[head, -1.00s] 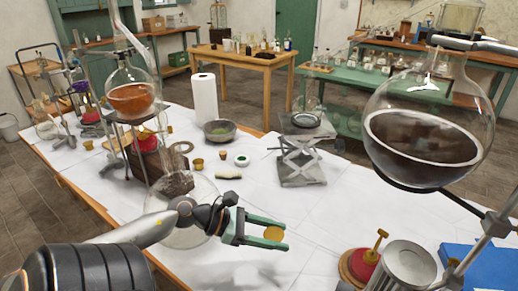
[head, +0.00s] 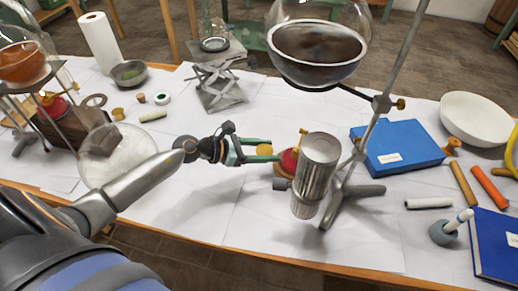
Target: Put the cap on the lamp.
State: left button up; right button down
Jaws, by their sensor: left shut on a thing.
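My left gripper (head: 268,150) comes in from the left and is shut on a small yellow, brass-coloured cap (head: 264,150), held between its green fingers. The lamp (head: 289,161), with a red body, a round wooden-looking base and a brass piece at its top, stands just right of the fingertips. I cannot tell whether fingertips and lamp touch. The lamp's right side is partly hidden by a metal cylinder. My right gripper is out of view.
The metal cylinder (head: 319,165) and the stand with a big flask (head: 318,45) crowd the lamp's right side. A blue box (head: 400,147) and white bowl (head: 475,118) are farther right. A clear glass globe (head: 108,150) lies near my left forearm. The white tabletop in front is clear.

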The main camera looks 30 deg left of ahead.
aim_at(298, 150)
pick_arm(q)
jog(key=shift+w+d, duration=3.45)
jog(key=shift+w, duration=0.25)
jog(key=shift+f+b, duration=0.4)
jog(key=shift+f, duration=0.25)
jog(key=o, duration=1.4)
jog(key=shift+s+a, duration=0.1)
